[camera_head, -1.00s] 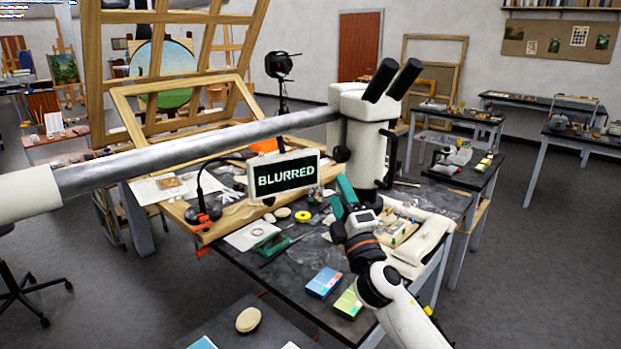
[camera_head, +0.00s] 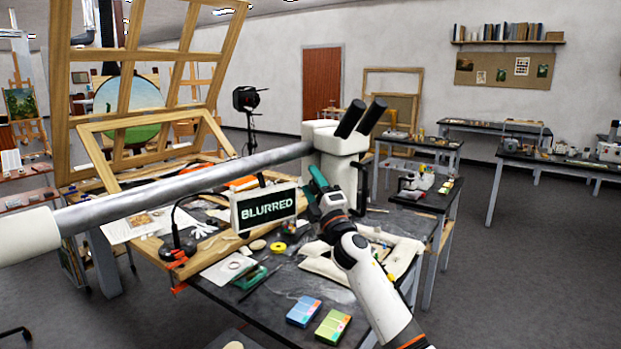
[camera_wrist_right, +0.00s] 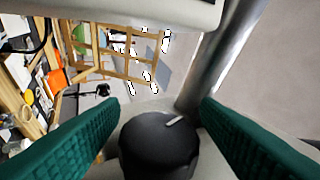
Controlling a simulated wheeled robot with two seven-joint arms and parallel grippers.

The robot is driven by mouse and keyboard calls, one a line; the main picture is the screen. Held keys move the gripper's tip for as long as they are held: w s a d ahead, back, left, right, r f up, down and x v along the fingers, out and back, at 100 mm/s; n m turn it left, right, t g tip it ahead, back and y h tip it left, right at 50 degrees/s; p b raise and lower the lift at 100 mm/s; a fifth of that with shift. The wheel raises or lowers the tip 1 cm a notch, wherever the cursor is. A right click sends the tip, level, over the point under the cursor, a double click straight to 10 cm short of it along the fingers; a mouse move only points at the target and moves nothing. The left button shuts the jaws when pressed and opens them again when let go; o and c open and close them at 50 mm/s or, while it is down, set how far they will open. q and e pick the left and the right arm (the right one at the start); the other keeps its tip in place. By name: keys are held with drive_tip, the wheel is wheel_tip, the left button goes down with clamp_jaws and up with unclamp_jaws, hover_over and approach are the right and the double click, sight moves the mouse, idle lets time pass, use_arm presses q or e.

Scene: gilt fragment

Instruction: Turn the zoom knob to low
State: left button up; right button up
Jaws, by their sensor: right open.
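The white stereo microscope (camera_head: 338,140) with black eyepieces hangs on a grey boom over the workbench. In the right wrist view its round black zoom knob (camera_wrist_right: 155,150) shows close up, with a white pointer mark near its upper right edge. My right gripper (camera_head: 313,180) is at the side of the microscope head and hides the knob in the head view. In the right wrist view its teal fingers (camera_wrist_right: 160,112) are open, one on each side of the knob. Contact with the knob cannot be told. My left gripper is not in view.
A sign reading "BLURRED" (camera_head: 267,206) stands left of my right gripper. The boom (camera_head: 190,182) crosses the view. A wooden frame (camera_head: 150,130) leans behind it. Blue (camera_head: 303,311) and green (camera_head: 333,326) boxes lie at the bench's near edge.

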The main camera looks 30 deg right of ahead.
drive_tip(key=shift+w+d+r, duration=0.15)
drive_tip(key=shift+w+r, duration=0.05)
drive_tip(key=shift+w, duration=0.35)
